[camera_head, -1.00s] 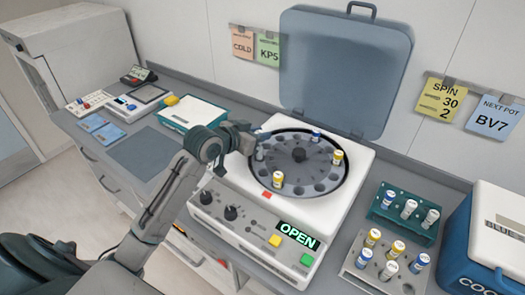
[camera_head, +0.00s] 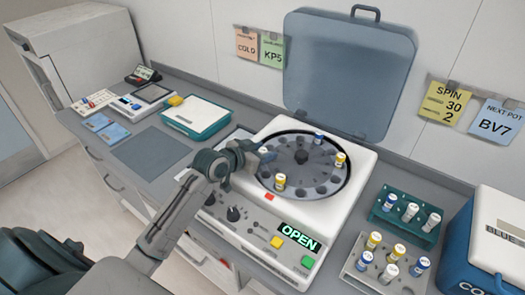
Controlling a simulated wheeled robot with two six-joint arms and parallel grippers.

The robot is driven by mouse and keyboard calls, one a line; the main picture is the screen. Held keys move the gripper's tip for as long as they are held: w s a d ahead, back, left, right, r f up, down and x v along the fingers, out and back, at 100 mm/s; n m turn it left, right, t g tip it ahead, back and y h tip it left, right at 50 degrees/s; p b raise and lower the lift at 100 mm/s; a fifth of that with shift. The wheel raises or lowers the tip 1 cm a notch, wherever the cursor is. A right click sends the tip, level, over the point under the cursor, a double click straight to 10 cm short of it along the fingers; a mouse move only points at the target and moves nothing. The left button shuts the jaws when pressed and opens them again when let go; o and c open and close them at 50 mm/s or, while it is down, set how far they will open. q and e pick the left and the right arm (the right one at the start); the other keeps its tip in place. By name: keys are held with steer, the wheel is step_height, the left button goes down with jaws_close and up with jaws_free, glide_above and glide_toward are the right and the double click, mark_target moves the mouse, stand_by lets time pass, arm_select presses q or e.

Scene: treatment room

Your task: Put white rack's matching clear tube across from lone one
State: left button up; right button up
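The open centrifuge (camera_head: 333,205) holds a dark round rotor (camera_head: 302,174). A blue-capped tube (camera_head: 318,139) stands at its back, and yellow-capped tubes stand at its right (camera_head: 340,159) and front (camera_head: 280,182). My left gripper (camera_head: 262,154) is at the rotor's left edge, low over the holes. A small pale-blue shape shows at its fingertips; I cannot tell whether the fingers grip it. The white rack (camera_head: 352,268) at the lower right holds several tubes with yellow, blue and white caps. My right gripper is out of view.
A teal rack (camera_head: 382,215) with one blue-capped and two white-capped tubes stands behind the white rack. A blue cooler (camera_head: 456,250) is at the right edge. The raised centrifuge lid (camera_head: 345,75) stands behind. The grey mat (camera_head: 150,153) at left is bare.

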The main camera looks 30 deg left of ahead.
arm_select(q)
steer(key=shift+r, duration=0.15)
steer(key=shift+s+a, duration=0.2)
steer(key=shift+s, duration=0.2)
steer(key=b+v, duration=0.1)
steer(key=v, duration=0.7)
steer(key=shift+s+r+b, duration=0.2)
steer(key=shift+b, duration=0.2)
steer(key=shift+s+a+r, duration=0.25)
steer(key=shift+s+r, duration=0.05)
steer(key=shift+s, duration=0.3)
steer(key=shift+s+r, duration=0.3)
steer(key=shift+s, duration=0.2)
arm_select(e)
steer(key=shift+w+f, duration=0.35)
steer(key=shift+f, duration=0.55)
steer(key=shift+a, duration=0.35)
